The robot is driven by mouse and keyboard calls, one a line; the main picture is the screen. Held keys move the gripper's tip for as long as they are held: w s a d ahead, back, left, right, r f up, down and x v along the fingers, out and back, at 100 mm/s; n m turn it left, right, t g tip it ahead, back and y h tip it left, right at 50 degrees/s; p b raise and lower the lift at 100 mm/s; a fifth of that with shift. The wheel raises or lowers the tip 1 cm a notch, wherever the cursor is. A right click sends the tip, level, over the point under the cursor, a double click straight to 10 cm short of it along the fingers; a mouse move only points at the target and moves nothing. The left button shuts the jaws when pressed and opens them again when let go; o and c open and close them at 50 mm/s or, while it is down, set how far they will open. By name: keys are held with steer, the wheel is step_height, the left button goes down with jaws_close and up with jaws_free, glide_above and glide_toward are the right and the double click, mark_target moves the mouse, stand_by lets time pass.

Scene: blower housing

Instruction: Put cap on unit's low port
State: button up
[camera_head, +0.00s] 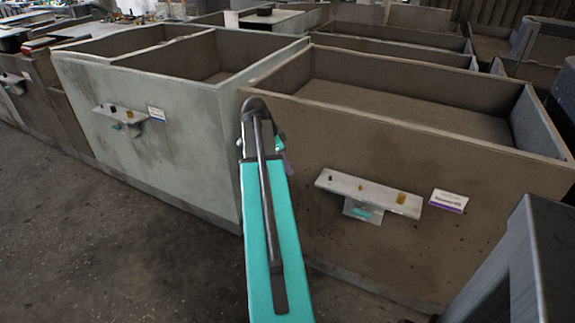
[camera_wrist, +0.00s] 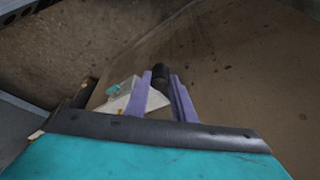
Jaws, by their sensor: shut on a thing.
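In the wrist view, my gripper (camera_wrist: 161,76) has two purple fingers shut on a small black cylindrical cap (camera_wrist: 160,80). In the head view, the gripper (camera_head: 280,152) is mostly hidden behind my teal arm, and the cap cannot be made out. The brown unit (camera_head: 290,195) has a pale shelf bracket (camera_head: 345,184) on its front wall, right of the gripper. A small dark piece and two yellowish pieces stand on the shelf. A teal-marked part (camera_head: 361,212) sits below it. The bracket also shows behind the fingers in the wrist view (camera_wrist: 123,104). I cannot tell which part is the low port.
A pale green unit (camera_head: 185,150) stands to the left with a similar shelf (camera_head: 120,115) and a label. A white label (camera_head: 448,201) is right of the brown unit's shelf. A dark grey body (camera_head: 530,275) fills the lower right. Floor (camera_head: 110,240) is clear at lower left.

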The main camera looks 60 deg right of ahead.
steer(key=w+a+r+n+t, duration=0.2)
steer(key=w+a+n, duration=0.4)
steer(key=w+a, duration=0.55)
steer(key=w+a+r+n+t, duration=0.3)
steer(key=w+a+n, duration=0.4)
steer(key=w+a, duration=0.45)
steer(key=w+a+r+n+y, duration=0.1)
steer(key=w+a+r+n, duration=0.1)
steer(key=a, duration=0.9)
steer(key=w+a+r+n+t+y, duration=0.1)
steer(key=w+a+n, duration=0.2)
steer(key=a+n, duration=0.4)
steer(key=w+a+r+n+t+y, duration=0.1)
steer(key=w+a+r+n, duration=0.1)
steer(key=a, duration=1.3)
steer(key=shift+w+a+r+n, duration=0.35)
steer(key=shift+w+n, duration=0.45)
steer(key=shift+n, duration=0.4)
steer(key=shift+a, duration=0.1)
